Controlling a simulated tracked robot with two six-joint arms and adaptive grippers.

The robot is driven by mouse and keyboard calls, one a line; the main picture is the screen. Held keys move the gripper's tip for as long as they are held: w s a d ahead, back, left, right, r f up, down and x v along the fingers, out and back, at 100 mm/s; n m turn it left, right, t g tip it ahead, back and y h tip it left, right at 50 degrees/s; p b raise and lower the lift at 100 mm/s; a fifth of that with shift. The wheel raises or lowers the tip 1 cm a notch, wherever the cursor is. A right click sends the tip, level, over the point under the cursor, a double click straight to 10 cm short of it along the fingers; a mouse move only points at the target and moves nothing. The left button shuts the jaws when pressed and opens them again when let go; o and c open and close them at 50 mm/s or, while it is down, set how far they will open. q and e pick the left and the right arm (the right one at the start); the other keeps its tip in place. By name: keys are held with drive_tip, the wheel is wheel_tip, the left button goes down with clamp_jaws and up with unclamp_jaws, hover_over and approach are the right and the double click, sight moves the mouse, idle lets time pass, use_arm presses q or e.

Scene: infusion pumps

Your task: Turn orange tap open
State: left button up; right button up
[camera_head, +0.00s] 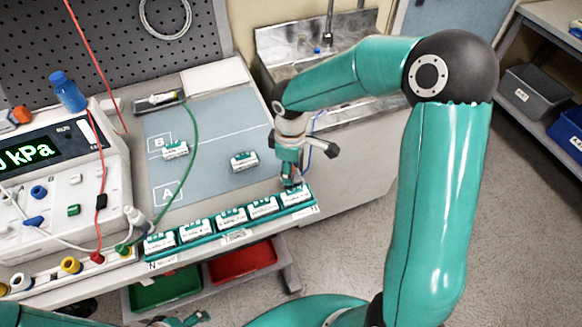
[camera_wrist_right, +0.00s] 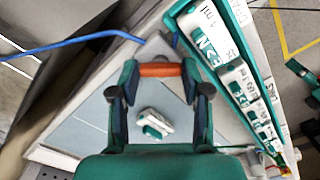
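In the right wrist view, an orange-brown bar (camera_wrist_right: 160,70) spans the gap between the fingertips of my right gripper (camera_wrist_right: 159,76) and appears to touch both. The head view does not show this bar clearly. My left gripper (camera_head: 187,320) is partly cut off at the bottom edge, and its opening is unclear.
Several small pumps (camera_head: 231,219) stand in a green rack along the table's front. Two more lie on the grey-blue mat (camera_head: 210,135). A green tube (camera_head: 186,150) and a red tube (camera_head: 95,60) cross the left side. A sink (camera_head: 300,50) stands behind.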

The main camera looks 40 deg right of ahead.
drive_tip(key=o, duration=0.4)
drive_tip(key=shift+c, duration=0.2)
drive_tip(key=shift+m, duration=0.3)
